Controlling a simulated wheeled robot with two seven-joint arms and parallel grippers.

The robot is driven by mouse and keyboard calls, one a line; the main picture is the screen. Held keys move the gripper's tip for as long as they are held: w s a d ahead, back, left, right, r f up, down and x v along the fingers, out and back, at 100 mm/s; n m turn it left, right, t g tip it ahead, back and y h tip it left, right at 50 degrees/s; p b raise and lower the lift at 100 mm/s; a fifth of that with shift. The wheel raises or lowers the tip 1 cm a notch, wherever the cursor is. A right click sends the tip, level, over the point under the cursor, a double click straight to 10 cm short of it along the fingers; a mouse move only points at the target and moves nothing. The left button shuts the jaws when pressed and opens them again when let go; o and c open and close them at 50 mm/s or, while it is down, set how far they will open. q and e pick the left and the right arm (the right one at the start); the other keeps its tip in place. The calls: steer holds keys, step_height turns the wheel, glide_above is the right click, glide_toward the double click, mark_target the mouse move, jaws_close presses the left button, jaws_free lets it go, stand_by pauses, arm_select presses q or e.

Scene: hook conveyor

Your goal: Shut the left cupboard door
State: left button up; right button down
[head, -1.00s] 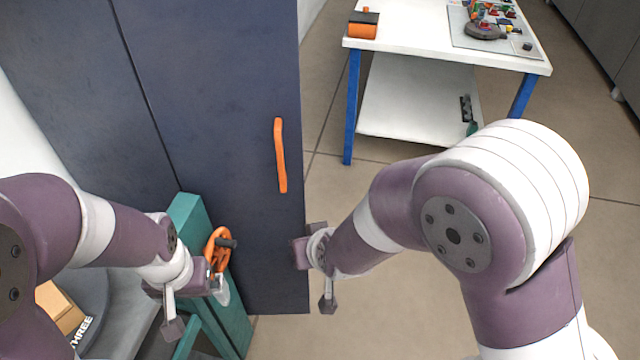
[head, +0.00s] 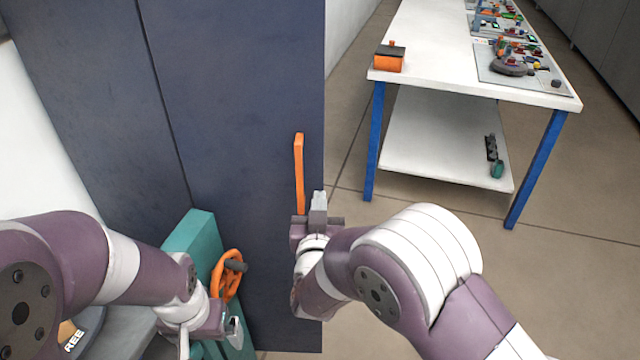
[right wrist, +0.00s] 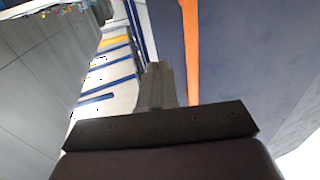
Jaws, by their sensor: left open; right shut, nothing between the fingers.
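A dark blue cupboard panel (head: 235,90) with an orange vertical handle (head: 299,170) near its right edge fills the left middle of the head view. A seam runs down the dark front left of it; I cannot tell from these views how far the door stands open. My right gripper (head: 319,205) is shut and empty, with its fingertips just right of the handle's lower end, by the panel's edge. In the right wrist view the shut fingers (right wrist: 160,85) are beside the orange handle (right wrist: 191,40); contact is unclear. My left gripper (head: 212,335) is open, low at left.
A teal stand (head: 195,240) with an orange handwheel (head: 229,275) is beside my left gripper, in front of the cupboard. A white table (head: 440,50) with blue legs, carrying an orange box (head: 389,62) and small parts, stands at the back right. Floor between is clear.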

mark_target(320, 175)
steer(key=w, duration=0.5)
steer(key=shift+w+d, duration=0.15)
steer(key=shift+w, duration=0.25)
